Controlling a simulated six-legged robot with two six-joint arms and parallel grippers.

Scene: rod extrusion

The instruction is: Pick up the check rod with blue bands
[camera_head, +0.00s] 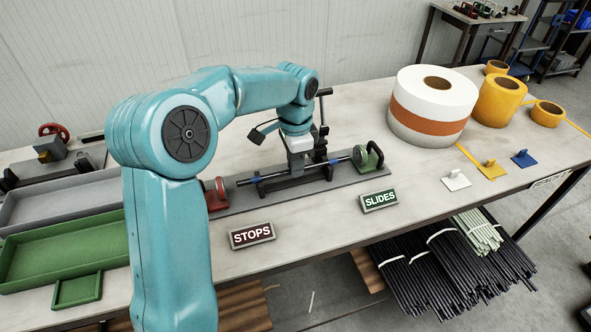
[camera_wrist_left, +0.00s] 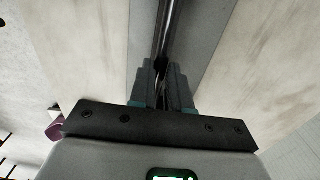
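The check rod with blue bands (camera_head: 255,180) is a thin dark rod lying lengthwise on a grey fixture (camera_head: 236,200), between a red end piece (camera_head: 216,193) and a green end piece (camera_head: 371,158). A second blue band shows right of my gripper. My left gripper (camera_head: 299,168) points down over the rod's middle, and its fingers hide part of the rod. In the left wrist view the rod (camera_wrist_left: 169,28) runs in between the two fingers (camera_wrist_left: 163,78), which are close together on either side of it. The rod still appears low in the fixture. My right gripper is not in view.
A large white roll with an orange band (camera_head: 428,115) stands behind right. Green (camera_head: 60,253) and grey (camera_head: 55,203) trays lie left. A dark upright post (camera_head: 323,110) stands close behind the gripper.

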